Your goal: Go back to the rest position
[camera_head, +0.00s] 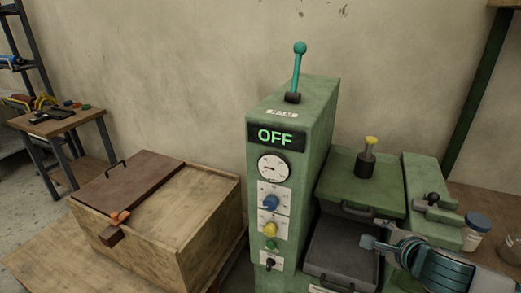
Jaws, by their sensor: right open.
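My right gripper (370,243) reaches in from the lower right, over the right side of a dark grey tray (333,247) in the green machine. It is open, and I see nothing held in it. I cannot tell whether it touches the tray's rim. The green machine's control column (293,120) stands at the centre. Its display (276,137) reads OFF, and a lever with a teal knob (299,48) stands nearly upright on top. My left gripper is not in view.
A wooden box (205,215) with a brown lid (130,182) and an orange-tipped latch (118,218) stands left of the machine. A jar with a blue lid (478,222) sits to the right. A small table with tools (60,120) is at the far left.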

